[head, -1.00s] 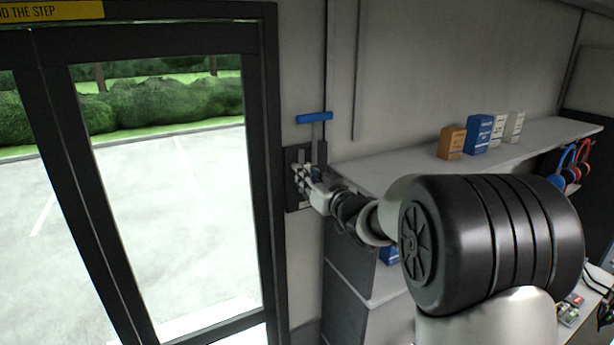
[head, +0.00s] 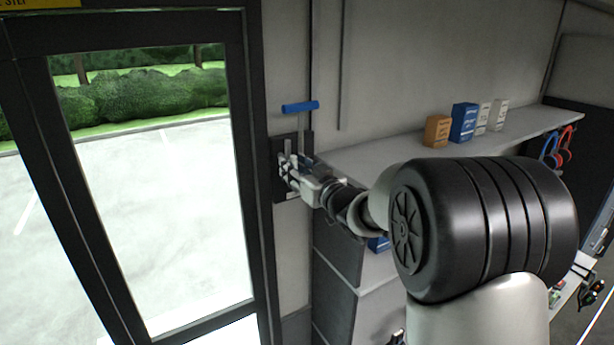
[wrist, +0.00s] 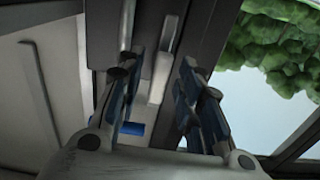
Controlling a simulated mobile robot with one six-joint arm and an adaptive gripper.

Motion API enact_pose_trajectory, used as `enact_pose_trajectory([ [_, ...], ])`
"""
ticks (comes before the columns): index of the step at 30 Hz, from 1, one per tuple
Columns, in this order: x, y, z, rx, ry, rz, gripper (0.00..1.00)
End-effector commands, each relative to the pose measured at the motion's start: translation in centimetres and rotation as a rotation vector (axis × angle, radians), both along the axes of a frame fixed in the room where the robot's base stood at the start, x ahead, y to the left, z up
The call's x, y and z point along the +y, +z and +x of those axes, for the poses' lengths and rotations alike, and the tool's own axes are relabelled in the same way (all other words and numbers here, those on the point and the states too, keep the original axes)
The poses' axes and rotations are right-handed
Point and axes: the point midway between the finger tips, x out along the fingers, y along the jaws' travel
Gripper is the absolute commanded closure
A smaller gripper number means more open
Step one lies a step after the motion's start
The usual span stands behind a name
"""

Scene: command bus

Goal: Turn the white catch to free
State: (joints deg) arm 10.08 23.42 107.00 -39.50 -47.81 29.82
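The white catch (wrist: 162,72) shows in the wrist view as a pale upright bar on a dark plate. My gripper (wrist: 156,68) is open there, with one blue-padded finger on each side of the catch. I cannot tell whether either finger touches it. In the head view my gripper (head: 286,168) is at the dark wall plate (head: 279,190) beside the door, and its fingers largely hide the catch. A blue-topped handle (head: 300,107) rises above the plate; its blue part (wrist: 132,128) also shows low in the wrist view.
The glass door with its dark frame (head: 250,150) stands just left of the plate. A pale shelf (head: 385,155) to the right holds an orange box (head: 437,130), a blue box (head: 463,122) and white boxes. Headphones (head: 560,145) hang further right.

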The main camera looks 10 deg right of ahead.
Motion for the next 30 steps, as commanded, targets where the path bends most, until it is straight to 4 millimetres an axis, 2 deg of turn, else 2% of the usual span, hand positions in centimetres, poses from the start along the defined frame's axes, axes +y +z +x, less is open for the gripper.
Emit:
enact_pose_trajectory([
  [9,-2.2,0.1,-6.4,0.0,-0.004,0.001,0.67],
  [15,-3.1,0.0,-9.3,-0.001,-0.003,0.001,0.67],
  [20,-3.4,0.0,-10.2,-0.001,-0.001,0.0,0.67],
  [30,-3.4,-0.1,-10.3,0.001,-0.005,-0.003,0.67],
])
